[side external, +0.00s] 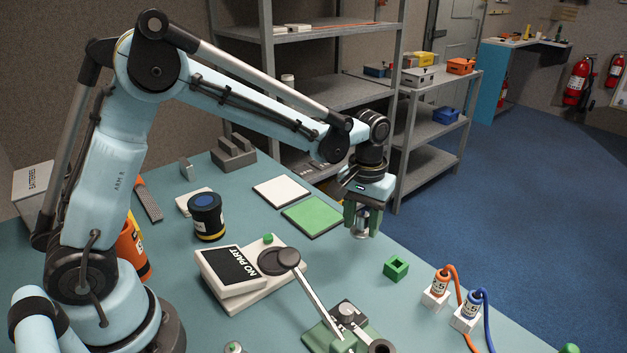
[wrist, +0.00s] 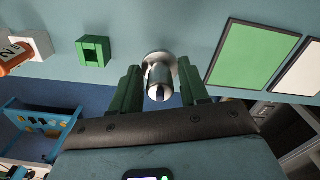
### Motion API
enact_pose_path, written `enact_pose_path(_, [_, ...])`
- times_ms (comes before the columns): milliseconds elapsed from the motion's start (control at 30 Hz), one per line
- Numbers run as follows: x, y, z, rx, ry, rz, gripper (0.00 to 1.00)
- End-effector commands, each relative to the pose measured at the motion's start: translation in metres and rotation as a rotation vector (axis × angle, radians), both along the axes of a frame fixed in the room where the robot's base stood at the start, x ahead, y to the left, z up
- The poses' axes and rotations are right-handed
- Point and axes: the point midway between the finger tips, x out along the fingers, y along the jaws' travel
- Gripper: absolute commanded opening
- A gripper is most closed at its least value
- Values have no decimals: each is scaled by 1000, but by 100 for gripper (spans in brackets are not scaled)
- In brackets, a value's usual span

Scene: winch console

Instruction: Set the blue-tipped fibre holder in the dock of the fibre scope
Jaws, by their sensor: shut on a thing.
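My gripper (side external: 361,217) has green fingers and is shut on a silver cylindrical piece (side external: 360,227) with a flared lower end. In the wrist view the silver piece (wrist: 158,74) sits between the fingers, with a small dark blue spot on its near end. A blue-tipped plug with a blue cable (side external: 469,305) stands in a white block, apart from my gripper. An orange plug (side external: 440,281) stands in a similar block to its left. A small green square block with an opening (side external: 396,267) sits between them and my gripper. I cannot tell which part is the scope's dock.
A sign unit reading NO PART (side external: 238,270) and a lever device (side external: 340,318) stand in front. A green mat (side external: 313,216) and a white mat (side external: 281,190) lie left of my gripper. A black jar (side external: 207,216) stands farther left. Shelves (side external: 345,92) rise behind.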

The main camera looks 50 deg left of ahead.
Motion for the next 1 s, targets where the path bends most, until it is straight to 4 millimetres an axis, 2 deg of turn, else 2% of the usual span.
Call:
enact_pose_path(167, [6, 9, -8, 0, 0, 0, 18])
enact_pose_path(433, [6, 8, -40, 0, 0, -1, 18])
enact_pose_path(900, [6, 8, -47, 0, 0, -1, 18])
enact_pose_path(933, [6, 8, -47, 0, 0, -1, 46])
enact_pose_path(1000, [6, 8, -47, 0, 0, -1, 57])
